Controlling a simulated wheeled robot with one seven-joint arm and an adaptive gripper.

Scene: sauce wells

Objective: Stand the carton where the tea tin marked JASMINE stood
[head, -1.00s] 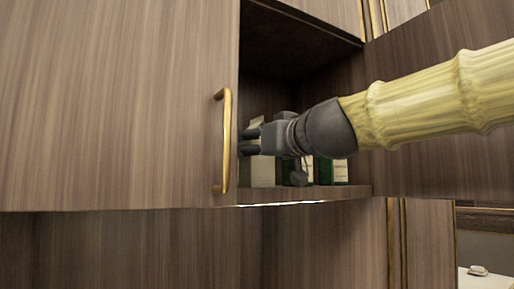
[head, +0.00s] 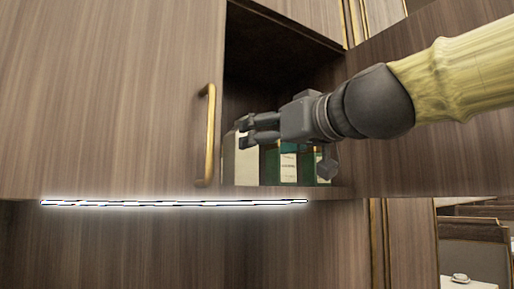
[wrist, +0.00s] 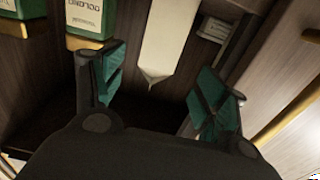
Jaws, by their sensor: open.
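The cream carton (head: 246,165) stands upright on the cabinet shelf at the left end of the row, beside the left door panel. In the wrist view the carton (wrist: 168,40) lies beyond and between my open fingers. Green tea tins with pale labels (head: 288,165) stand to its right, and two show in the wrist view, the nearer one (wrist: 88,18) beside the carton. I cannot surely read JASMINE on any. My gripper (head: 244,132) is open and empty, in front of the carton's top and hiding part of it.
The cabinet's left panel (head: 100,100) has a brass handle (head: 209,135) close to the carton. Shelf walls enclose the right side. A bright strip (head: 175,203) runs under the cabinet. A white table with a cup (head: 460,277) is at lower right.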

